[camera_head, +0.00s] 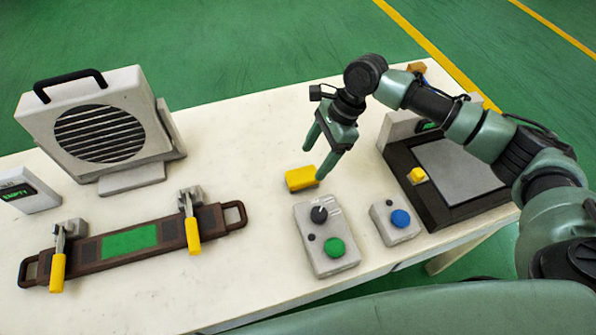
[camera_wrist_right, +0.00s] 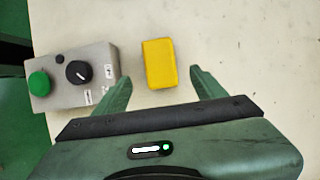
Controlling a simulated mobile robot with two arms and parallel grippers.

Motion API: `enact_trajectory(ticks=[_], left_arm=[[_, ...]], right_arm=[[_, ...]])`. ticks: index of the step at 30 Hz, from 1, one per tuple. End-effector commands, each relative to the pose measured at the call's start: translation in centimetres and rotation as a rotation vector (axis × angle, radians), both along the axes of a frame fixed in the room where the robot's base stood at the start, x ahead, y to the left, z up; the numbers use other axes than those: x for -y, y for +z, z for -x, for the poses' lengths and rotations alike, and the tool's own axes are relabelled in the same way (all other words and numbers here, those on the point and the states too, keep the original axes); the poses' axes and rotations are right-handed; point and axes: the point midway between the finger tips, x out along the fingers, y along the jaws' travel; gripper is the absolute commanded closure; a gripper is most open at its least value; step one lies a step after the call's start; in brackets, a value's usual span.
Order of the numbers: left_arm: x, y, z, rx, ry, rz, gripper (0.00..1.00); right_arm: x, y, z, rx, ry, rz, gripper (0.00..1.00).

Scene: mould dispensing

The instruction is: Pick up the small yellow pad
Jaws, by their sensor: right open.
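In the right wrist view the pad (camera_wrist_right: 159,64) lies ahead of and between the two open fingers, apart from both. My right gripper (camera_head: 315,163) is open and empty, pointing down over the table beside the pad. Its fingers also show in the right wrist view (camera_wrist_right: 161,84). A second, smaller yellow piece (camera_head: 418,175) sits on the dark-framed grey plate at the right. My left gripper is not in view.
A grey control box (camera_head: 326,260) with a green button stands in front of the pad. A box with a blue button (camera_head: 399,220) is beside it. A fan unit (camera_head: 60,135), an EMPTY sign (camera_head: 37,200) and a brown clamp frame (camera_head: 92,257) are at left. The table's middle is clear.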

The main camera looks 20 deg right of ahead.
Motion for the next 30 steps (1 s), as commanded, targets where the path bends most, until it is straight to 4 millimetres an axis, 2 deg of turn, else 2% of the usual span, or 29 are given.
enact_trajectory(ticks=[9, 12, 18, 25, 26, 30], left_arm=[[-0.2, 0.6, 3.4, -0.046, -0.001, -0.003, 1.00], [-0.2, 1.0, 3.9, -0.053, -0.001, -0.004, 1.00], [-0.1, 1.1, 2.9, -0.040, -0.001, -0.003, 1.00], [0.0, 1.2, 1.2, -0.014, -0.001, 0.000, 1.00], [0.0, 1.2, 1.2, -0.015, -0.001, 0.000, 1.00], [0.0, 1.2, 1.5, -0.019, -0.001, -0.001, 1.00]], right_arm=[[-1.7, -3.1, -0.2, -0.003, 0.002, 0.000, 0.29], [-2.6, -4.4, -0.5, -0.003, 0.002, 0.001, 0.29], [-3.3, -6.4, -0.5, -0.001, 0.003, 0.001, 0.29], [-3.4, -6.7, -0.5, -0.001, 0.003, 0.001, 0.29], [-3.4, -6.7, -0.5, -0.001, 0.003, 0.001, 0.35], [-3.4, -6.6, -0.5, -0.001, 0.003, 0.001, 0.74]])
